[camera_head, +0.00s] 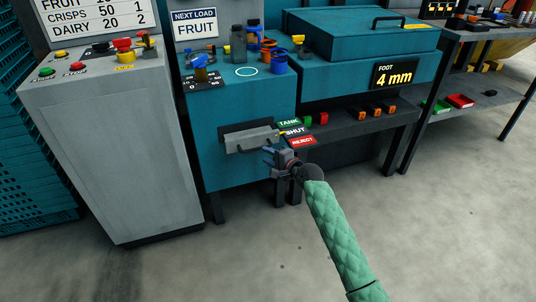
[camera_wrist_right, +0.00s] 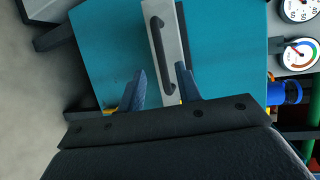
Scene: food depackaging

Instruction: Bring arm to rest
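My right gripper (camera_head: 269,157) is at the end of the green-sleeved arm, in front of the teal machine (camera_head: 245,95). In the right wrist view its two fingers (camera_wrist_right: 160,92) stand apart with nothing between them that they hold. A grey drawer-like panel with a dark handle (camera_head: 252,143) is just beyond the fingertips, and the handle also shows in the wrist view (camera_wrist_right: 158,45). The fingers appear apart from the handle, though the exact gap is hard to tell. My left gripper is not in either view.
A grey control cabinet (camera_head: 110,150) stands at the left. TANK, SHUT and REJECT labels (camera_head: 292,131) sit right of the handle. A teal lidded unit (camera_head: 350,45) is behind, and a shelf bench (camera_head: 470,75) is at the right. The concrete floor (camera_head: 440,220) in front is clear.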

